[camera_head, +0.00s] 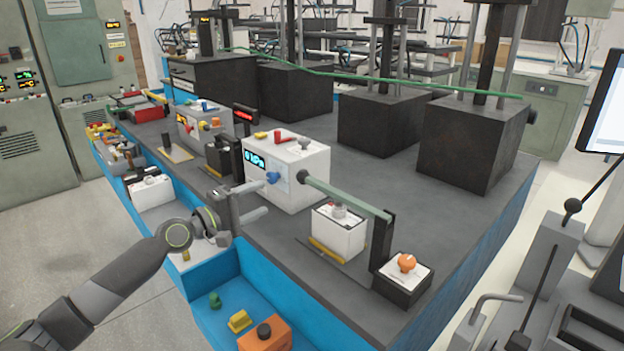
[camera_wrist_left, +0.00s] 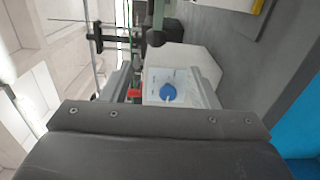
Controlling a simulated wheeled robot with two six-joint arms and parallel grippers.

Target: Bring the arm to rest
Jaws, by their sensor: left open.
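My left arm comes in from the left in the head view. Its gripper (camera_head: 266,199) is open and empty at the front edge of the dark grey bench top (camera_head: 290,245). The fingers point toward a white box (camera_head: 303,158) with a lit display, a blue knob (camera_head: 272,178) and a red part on top. In the left wrist view, the blue knob (camera_wrist_left: 169,92) shows between the fingers, on the white box's face. The fingers look apart from the knob. My right gripper is not in view.
Large black blocks (camera_head: 465,140) stand behind. Blue bins (camera_head: 225,310) run along the front. Open floor (camera_head: 105,225) lies to the left.

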